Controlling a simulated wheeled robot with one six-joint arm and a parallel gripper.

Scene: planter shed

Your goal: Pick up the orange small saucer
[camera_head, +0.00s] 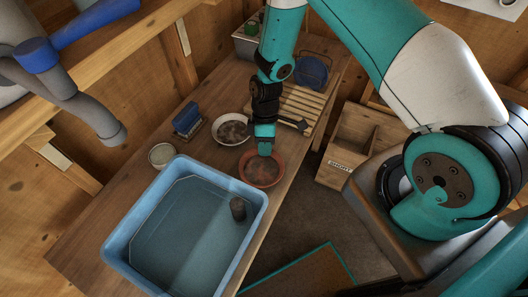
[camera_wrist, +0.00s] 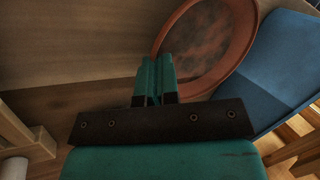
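The orange small saucer (camera_head: 262,174) is round and shallow, with a dark soil-stained inside. In the head view it is at the bench's right edge, just beyond the blue tub. In the wrist view the saucer (camera_wrist: 212,50) shows at the upper middle. My gripper (camera_head: 264,150) is at its far rim. In the wrist view my gripper (camera_wrist: 156,72) has its two teal fingers almost together, with the near-left rim running in between their tips. They hide that bit of rim. I cannot tell whether the saucer is clear of the bench.
The blue tub (camera_head: 118,236) holds water and a small dark pot (camera_head: 238,208). A whitish saucer (camera_head: 232,117) with soil is just behind. A small pale pot (camera_head: 162,155), a blue brush (camera_head: 187,118), a slatted rack (camera_head: 297,108) and a wooden crate (camera_head: 338,173) are nearby.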

